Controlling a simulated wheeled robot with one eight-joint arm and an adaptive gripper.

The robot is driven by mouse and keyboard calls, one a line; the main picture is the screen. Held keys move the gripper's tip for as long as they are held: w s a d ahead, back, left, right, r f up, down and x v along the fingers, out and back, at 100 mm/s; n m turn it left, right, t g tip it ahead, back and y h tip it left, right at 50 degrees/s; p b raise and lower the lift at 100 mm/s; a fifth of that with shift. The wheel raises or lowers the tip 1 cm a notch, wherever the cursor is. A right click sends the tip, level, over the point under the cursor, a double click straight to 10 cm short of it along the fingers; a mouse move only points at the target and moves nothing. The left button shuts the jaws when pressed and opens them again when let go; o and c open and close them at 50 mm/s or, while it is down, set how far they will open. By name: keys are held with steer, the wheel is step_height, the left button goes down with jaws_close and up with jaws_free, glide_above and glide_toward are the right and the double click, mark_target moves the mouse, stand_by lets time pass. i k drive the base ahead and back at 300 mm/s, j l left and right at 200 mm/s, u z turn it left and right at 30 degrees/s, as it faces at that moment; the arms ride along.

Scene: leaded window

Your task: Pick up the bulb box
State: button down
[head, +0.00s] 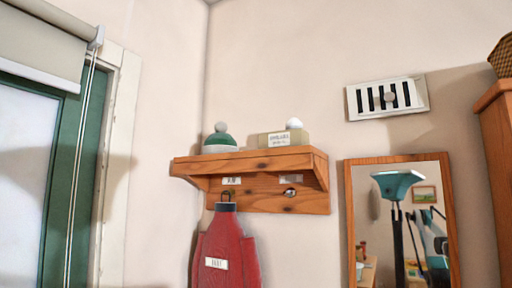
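A small beige box (281,138) with a white label and a white rounded top like a bulb stands on the wooden wall shelf (258,163), right of its middle. It looks like the bulb box, but its label is too small to read surely. A green and white knitted hat (220,139) with a pale pompom sits on the same shelf to the left, apart from the box. My gripper is not in view.
A red bag-like item (227,250) hangs from a hook under the shelf. A wood-framed mirror (350,225) hangs to the right, with a white vent (388,98) above it. A green-framed window (85,175) with a blind is at left. A wooden cabinet (497,150) stands at the right edge.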

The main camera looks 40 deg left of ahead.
mark_target(298, 137)
steer(key=u, duration=1.45)
